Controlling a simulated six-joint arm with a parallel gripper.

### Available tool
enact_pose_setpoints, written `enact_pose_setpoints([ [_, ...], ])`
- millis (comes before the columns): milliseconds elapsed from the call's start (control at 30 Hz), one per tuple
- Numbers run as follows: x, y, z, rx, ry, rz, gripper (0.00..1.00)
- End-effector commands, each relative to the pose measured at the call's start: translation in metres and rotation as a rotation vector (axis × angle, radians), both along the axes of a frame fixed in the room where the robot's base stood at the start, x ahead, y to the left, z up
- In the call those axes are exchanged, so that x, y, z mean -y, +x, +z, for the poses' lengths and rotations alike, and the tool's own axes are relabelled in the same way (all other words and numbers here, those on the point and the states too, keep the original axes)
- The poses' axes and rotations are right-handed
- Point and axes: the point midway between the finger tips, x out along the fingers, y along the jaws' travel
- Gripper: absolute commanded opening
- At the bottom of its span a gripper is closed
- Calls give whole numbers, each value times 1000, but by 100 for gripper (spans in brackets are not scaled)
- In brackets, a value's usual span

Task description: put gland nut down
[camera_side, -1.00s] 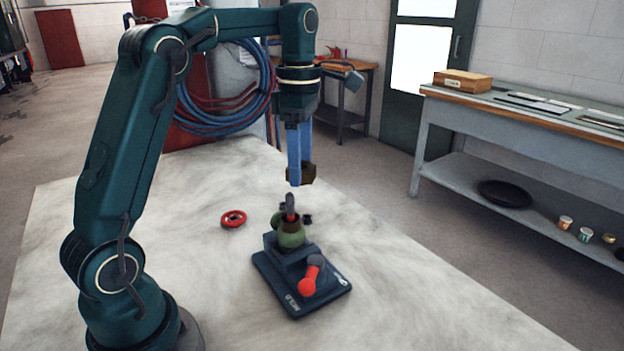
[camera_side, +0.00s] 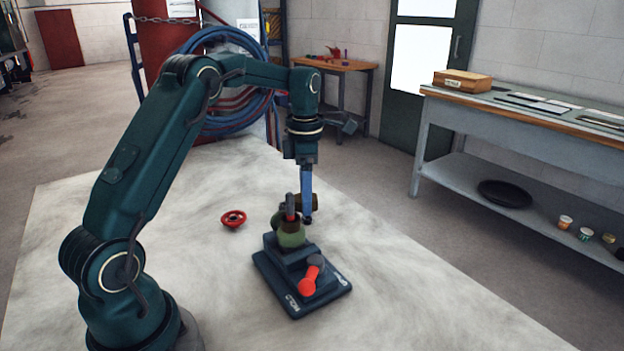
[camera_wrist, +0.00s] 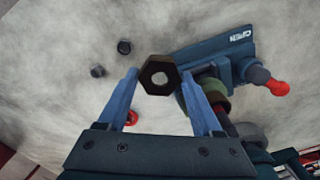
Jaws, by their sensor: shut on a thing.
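The gland nut is a dark brown hexagonal ring (camera_wrist: 158,62), seen in the wrist view between my fingertips, its hole facing the camera. In the side view the nut (camera_side: 311,201) is low, just behind and right of the grey stem. My gripper (camera_side: 307,203) points down with blue fingers and is shut on the nut; the wrist view also shows the gripper (camera_wrist: 157,80). The green valve body (camera_side: 291,238) sits in a dark blue holder (camera_side: 300,292) with a red-ended handle (camera_side: 307,286). I cannot tell whether the nut touches the table.
A red handwheel (camera_side: 233,219) lies left of the valve on the pale tabletop (camera_side: 420,310). Small dark nuts (camera_wrist: 97,71) (camera_wrist: 124,46) lie on the table close to the gland nut. The table is clear to the front right.

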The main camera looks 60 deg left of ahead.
Motion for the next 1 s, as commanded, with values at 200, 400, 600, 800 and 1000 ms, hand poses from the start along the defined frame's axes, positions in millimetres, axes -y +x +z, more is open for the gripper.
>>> enact_pose_setpoints([
  [200,39,30,-29,-3,-1,-7,5],
  [400,55,44,-42,0,0,-3,5],
  [600,57,44,-60,-4,-1,0,5],
  [800,57,44,-82,-3,-1,-1,5],
  [1000,57,45,-83,1,0,-1,5],
])
